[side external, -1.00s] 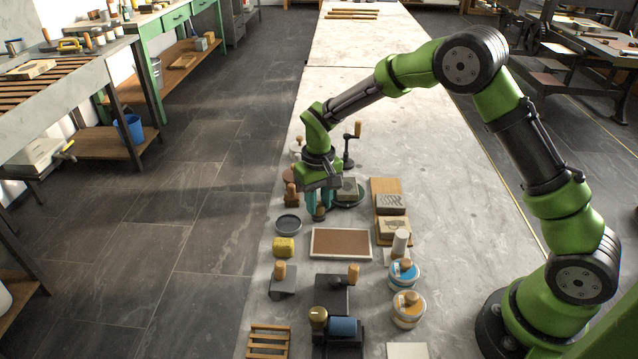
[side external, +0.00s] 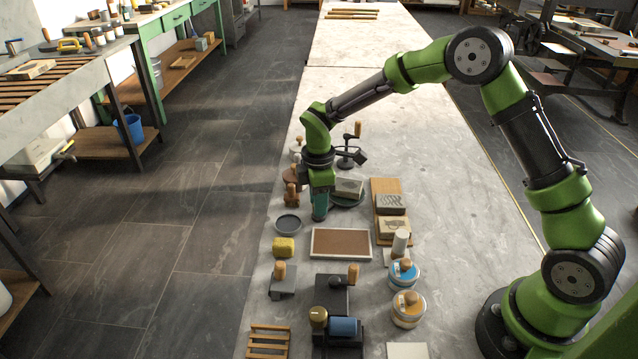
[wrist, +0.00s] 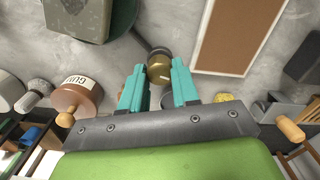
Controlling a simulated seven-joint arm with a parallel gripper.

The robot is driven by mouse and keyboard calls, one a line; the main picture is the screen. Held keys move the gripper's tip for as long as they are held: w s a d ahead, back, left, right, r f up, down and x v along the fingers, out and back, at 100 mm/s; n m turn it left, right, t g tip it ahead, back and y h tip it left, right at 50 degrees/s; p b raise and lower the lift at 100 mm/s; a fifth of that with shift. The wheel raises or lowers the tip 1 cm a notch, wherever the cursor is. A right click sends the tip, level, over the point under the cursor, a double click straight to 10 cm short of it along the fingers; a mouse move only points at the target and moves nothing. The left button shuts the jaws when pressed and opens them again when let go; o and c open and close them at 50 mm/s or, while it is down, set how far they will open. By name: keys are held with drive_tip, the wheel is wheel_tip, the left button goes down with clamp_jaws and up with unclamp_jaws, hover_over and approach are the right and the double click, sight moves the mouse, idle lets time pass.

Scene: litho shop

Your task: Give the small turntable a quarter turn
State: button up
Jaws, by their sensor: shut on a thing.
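The small turntable (side external: 349,203) is a dark green disc on the bench with a grey stone block (side external: 349,187) on top. In the wrist view the disc (wrist: 122,18) is at the upper left under the block (wrist: 78,14). A dark arm runs from the disc to a brass-coloured knob (wrist: 159,68). My gripper (side external: 319,214) is low at the disc's left side. In the wrist view its teal fingers (wrist: 158,80) stand either side of the knob, shut on it. In the side view the gripper hides the knob.
A shallow dark dish (side external: 288,223), a yellow sponge (side external: 284,247) and a brown framed board (side external: 341,243) lie in front. A wooden board with blocks (side external: 388,187) is right of the turntable. The bench's far right is clear.

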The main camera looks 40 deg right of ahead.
drive_tip(key=shift+n, duration=1.1)
drive_tip(key=o, duration=0.6)
drive_tip(key=shift+o, duration=0.2)
drive_tip(key=shift+r, duration=0.1)
drive_tip(key=shift+r, duration=2.95)
